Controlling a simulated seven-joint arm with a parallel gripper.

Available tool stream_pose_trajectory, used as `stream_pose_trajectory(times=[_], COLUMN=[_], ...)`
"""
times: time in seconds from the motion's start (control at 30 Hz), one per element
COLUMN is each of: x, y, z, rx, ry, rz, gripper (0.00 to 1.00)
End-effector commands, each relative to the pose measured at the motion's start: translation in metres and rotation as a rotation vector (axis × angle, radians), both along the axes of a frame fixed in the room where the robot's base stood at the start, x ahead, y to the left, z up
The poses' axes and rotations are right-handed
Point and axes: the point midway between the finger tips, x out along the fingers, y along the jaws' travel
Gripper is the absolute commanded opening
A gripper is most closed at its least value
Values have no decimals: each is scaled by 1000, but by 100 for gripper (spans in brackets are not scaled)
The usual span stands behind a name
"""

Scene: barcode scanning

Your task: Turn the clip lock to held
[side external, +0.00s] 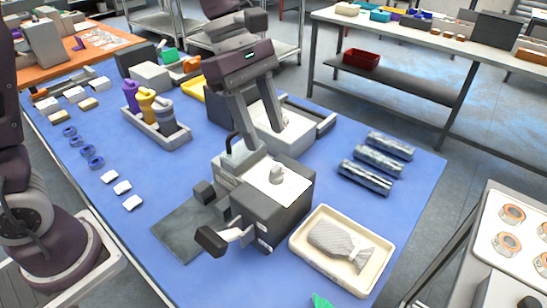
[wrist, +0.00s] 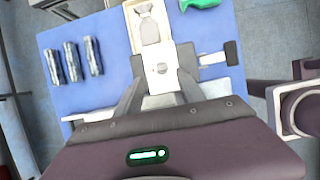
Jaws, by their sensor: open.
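A dark grey box-shaped device (side external: 278,212) stands on the blue mat, with a pale top plate carrying a small grey knob (side external: 277,174). A pale lever with a black block handle (side external: 211,240) sticks out of its near-left side; the black handle also shows in the wrist view (wrist: 232,53). I cannot tell which part is the clip lock. My gripper (side external: 262,138) is open, pointing down over the device's rear edge. In the wrist view its two fingers (wrist: 160,84) stand apart on either side of the pale plate (wrist: 158,72), with nothing held between them. The fingers hide part of the device.
A cream tray (side external: 301,254) with a grey patterned pouch (side external: 337,243) lies to the right. Several silver rolls (side external: 366,178) lie behind it. A grey holder (side external: 174,142) with colored bottles stands at left. The mat's front left (side external: 150,215) has some free room.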

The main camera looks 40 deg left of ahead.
Motion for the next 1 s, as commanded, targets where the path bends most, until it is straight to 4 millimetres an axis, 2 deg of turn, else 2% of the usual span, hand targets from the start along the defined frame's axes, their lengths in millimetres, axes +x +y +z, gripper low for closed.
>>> stream_pose_trajectory(times=[0.3,0.43,0.63,0.67,0.8,0.9,1.0], x=[-1,-1,-1,-1,-1,-1,-1], y=[-22,-25,-25,-25,-25,-25,-25], z=[-52,-61,-62,-62,-61,-61,-61], rx=[0,2,2,2,2,2,2], ry=[6,1,0,0,0,0,0], rz=[1,1,0,0,0,-1,-1], gripper=[46,46,46,44,17,0,0])
